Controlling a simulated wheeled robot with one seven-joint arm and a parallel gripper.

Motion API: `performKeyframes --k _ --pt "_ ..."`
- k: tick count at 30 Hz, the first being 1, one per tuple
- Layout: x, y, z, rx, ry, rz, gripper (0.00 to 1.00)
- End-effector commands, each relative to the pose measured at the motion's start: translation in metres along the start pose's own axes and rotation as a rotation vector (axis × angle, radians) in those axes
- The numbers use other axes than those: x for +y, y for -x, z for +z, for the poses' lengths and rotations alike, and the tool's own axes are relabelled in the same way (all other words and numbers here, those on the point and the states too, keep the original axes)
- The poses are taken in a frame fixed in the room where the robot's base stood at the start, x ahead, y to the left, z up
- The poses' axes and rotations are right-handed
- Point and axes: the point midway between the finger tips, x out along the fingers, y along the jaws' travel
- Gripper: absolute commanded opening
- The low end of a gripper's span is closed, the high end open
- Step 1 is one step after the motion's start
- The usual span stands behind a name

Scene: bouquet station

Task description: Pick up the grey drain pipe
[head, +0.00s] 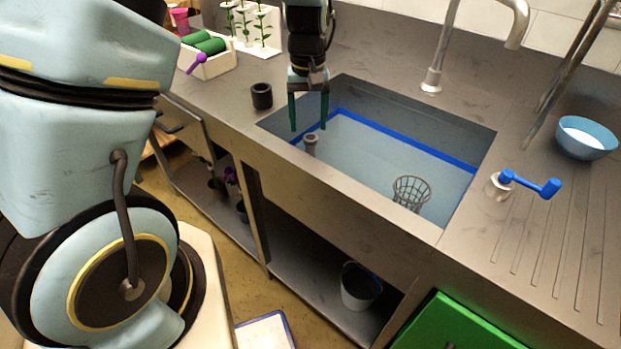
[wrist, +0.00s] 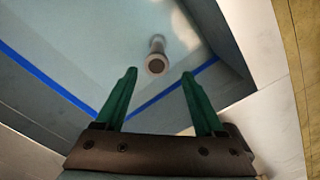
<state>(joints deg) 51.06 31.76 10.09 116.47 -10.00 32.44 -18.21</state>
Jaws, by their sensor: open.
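The grey drain pipe (head: 311,146) stands upright in the left part of the sink (head: 468,206), near its front wall. In the wrist view the pipe (wrist: 156,56) shows from above, ahead of the fingertips and roughly midway between them. My gripper (head: 310,112) points down over the sink's left end, with its green fingers apart and empty. It is above the pipe and does not touch it. In the wrist view both fingers of my gripper (wrist: 158,75) are spread. The pipe's lower end is hard to make out.
A wire basket (head: 411,192) sits in the sink to the right. A dark cup (head: 262,96) stands on the counter left of the sink. A blue-handled valve (head: 530,183), a blue bowl (head: 586,138) and a tall faucet (head: 433,78) are around the right and back.

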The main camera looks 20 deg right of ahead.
Motion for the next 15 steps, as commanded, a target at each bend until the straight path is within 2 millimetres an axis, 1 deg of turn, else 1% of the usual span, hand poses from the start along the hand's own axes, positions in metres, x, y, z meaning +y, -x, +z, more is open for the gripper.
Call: performKeyframes --k 1,3,10,15 --pt "0.004 -0.005 0.000 -0.002 -0.002 -0.003 0.71" --pt "0.006 -0.011 0.000 -0.004 -0.002 -0.004 0.71" --pt "0.005 -0.046 0.001 -0.005 -0.002 -0.004 0.71" --pt "0.005 -0.059 0.001 -0.003 -0.002 -0.002 0.71"
